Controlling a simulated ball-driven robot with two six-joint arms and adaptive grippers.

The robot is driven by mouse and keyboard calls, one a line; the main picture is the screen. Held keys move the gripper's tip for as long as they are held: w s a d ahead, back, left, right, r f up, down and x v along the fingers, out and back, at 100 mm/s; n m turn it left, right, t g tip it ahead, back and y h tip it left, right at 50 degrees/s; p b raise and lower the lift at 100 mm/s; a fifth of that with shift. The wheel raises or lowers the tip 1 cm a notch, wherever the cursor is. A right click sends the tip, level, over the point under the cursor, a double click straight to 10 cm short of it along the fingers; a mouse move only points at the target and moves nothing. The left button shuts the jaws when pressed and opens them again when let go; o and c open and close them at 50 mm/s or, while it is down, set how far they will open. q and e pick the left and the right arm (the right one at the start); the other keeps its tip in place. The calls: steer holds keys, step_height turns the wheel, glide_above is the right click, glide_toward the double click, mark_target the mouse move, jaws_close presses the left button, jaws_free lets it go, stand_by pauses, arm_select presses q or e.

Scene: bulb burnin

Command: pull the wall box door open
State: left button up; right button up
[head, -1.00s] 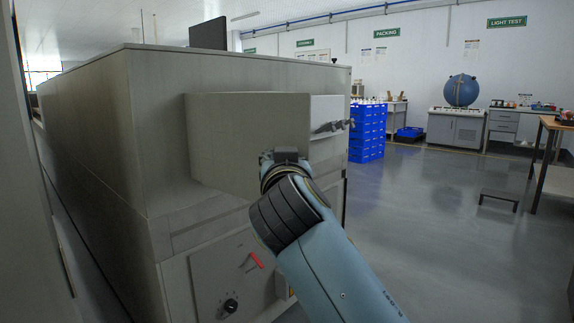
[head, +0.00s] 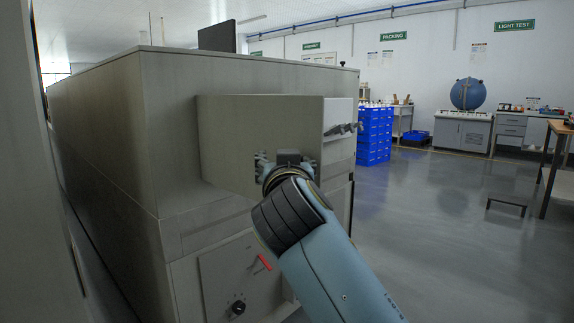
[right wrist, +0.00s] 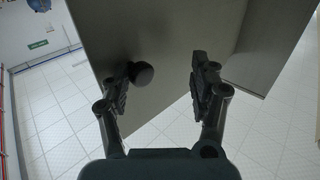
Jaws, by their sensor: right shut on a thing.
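The wall box (head: 255,135) is a beige box with a broad flat face on the side of the large grey cabinet. My right gripper (head: 286,158) is at the lower edge of that face, its arm coming in from the lower right. In the right wrist view, my right gripper (right wrist: 165,82) has a finger on either side, with the beige panel (right wrist: 165,35) behind and between them. A round black knob (right wrist: 142,73) shows at the inner side of the left finger. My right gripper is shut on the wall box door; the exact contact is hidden. My left gripper is out of view.
The grey cabinet (head: 105,140) fills the left, with a lower panel bearing a red lever (head: 264,262) and black knob (head: 238,307). A dark fitting (head: 343,130) sits by the box's pale right side. Blue crates (head: 374,138) stand beyond.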

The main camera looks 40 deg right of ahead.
step_height(320, 180, up, 10)
stand_by(0.6)
stand_by(0.4)
